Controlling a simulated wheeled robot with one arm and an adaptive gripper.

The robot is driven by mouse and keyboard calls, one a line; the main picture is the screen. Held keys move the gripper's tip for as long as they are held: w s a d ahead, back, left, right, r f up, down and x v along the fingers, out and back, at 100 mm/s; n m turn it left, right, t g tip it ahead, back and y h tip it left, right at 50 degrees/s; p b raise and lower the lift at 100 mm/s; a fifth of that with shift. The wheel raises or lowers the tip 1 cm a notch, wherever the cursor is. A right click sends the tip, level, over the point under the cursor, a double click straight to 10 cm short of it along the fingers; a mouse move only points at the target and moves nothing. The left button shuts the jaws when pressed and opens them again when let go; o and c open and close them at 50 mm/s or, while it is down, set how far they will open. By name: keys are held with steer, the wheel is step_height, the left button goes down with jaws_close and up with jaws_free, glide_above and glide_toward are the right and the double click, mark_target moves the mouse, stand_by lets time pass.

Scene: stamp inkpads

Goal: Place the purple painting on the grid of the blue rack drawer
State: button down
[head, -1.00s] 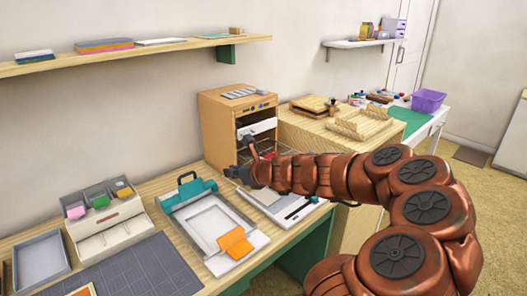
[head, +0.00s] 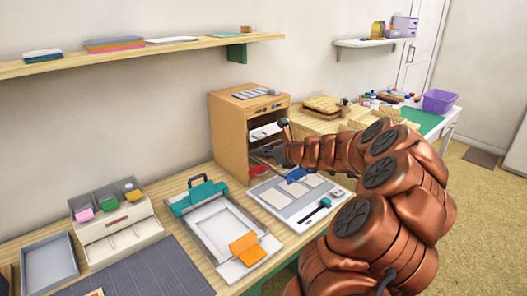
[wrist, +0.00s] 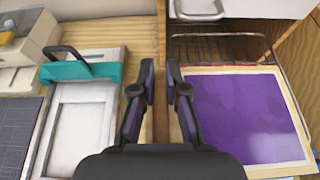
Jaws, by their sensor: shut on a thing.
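The purple painting (wrist: 245,118), a purple sheet with a cream border, lies flat at the right of the wrist view, over a wire grid (wrist: 220,37) whose rim shows behind it. In the head view my arm hides the painting. My gripper (wrist: 160,70) is at the painting's left edge, its right finger overlapping that edge in the picture. The fingers are close together with a brown wooden strip between them; I cannot tell what they hold. In the head view my gripper (head: 274,153) is at the cabinet front. A blue handle (head: 298,174) shows below my arm.
The wooden cabinet (head: 228,140) stands at the back, with a white drawer (head: 266,131) open above my gripper. A teal-clamped frame (head: 205,225) is to the left, with an orange piece (head: 246,249) on it. A pale board (head: 290,200) lies in front of the cabinet.

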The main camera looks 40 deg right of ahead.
steer(key=w+d, duration=0.1)
steer(key=w, duration=0.1)
steer(key=w+d, duration=0.2)
steer(key=w+d+p, duration=0.1)
steer(key=w, duration=0.2)
steer(key=shift+d+f, duration=0.4)
steer(key=shift+f, duration=1.75)
steer(key=c, duration=1.2)
jaws_free()
